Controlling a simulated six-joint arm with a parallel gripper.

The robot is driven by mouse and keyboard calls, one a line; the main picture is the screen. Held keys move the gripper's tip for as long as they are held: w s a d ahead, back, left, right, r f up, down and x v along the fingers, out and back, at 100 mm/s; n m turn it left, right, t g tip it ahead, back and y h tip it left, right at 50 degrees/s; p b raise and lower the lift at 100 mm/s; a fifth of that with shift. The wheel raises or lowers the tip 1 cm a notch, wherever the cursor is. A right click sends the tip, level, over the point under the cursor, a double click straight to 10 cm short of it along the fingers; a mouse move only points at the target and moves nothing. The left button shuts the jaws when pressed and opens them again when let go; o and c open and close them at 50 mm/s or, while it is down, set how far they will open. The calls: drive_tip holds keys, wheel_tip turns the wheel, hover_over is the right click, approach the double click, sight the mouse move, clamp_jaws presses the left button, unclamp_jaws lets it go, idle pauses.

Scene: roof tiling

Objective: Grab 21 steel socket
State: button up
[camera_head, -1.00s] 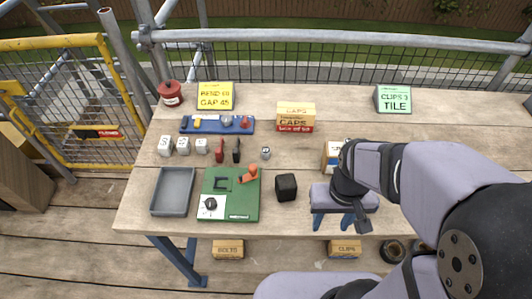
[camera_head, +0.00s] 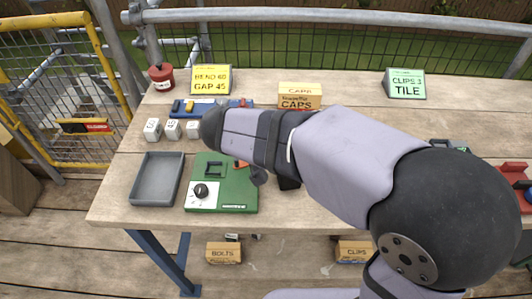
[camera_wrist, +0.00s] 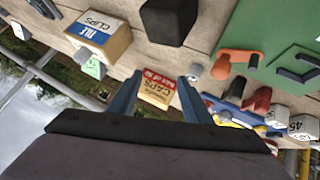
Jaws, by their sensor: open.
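The steel socket (camera_wrist: 193,73) is a small grey cylinder on the bench. In the wrist view it stands just beyond and slightly right of the right fingertip, apart from it. Its number is not readable. In the head view my arm hides it. My gripper (camera_wrist: 160,79) shows two blue fingers spread apart with nothing held between them. The yellow and red CAPS box (camera_wrist: 156,91) shows in the gap, farther away. In the head view the fingers are hidden behind my arm.
A black block (camera_wrist: 168,20) and CLIPS box (camera_wrist: 102,38) stand near the socket. The green board (camera_head: 225,200) with an orange-handled part, grey tray (camera_head: 157,180), white cubes (camera_head: 172,129) and blue tool rack (camera_wrist: 235,113) surround it. The CAPS box also shows in the head view (camera_head: 300,101).

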drive_tip(key=a+f+m+t+b, duration=0.1)
drive_tip(key=a+f+b, duration=0.1)
drive_tip(key=w+a+f+m+t+b, duration=0.1)
drive_tip(key=a+b, duration=0.1)
drive_tip(key=b, duration=0.1)
drive_tip(key=a+f+m+t+b, duration=0.1)
drive_tip(key=a+f+b, duration=0.1)
drive_tip(key=b, duration=0.1)
drive_tip(key=shift+w+a+f, duration=0.15)
drive_tip(key=shift+w+f, duration=0.15)
drive_tip(key=shift+a+f+m+t+b, duration=0.3)
drive_tip(key=shift+a+m+t+b, duration=0.15)
drive_tip(key=shift+m+b, duration=0.45)
drive_tip(key=shift+d+r+p+x, duration=0.1)
drive_tip(key=shift+d+p+x, duration=0.15)
drive_tip(key=shift+x, duration=1.35)
drive_tip(key=shift+d+r+p+x, duration=0.15)
drive_tip(key=shift+p+x, duration=0.1)
drive_tip(key=shift+x, duration=1.35)
drive_tip(key=shift+w+f, duration=0.25)
drive_tip(key=shift+w, duration=0.2)
clamp_jaws()
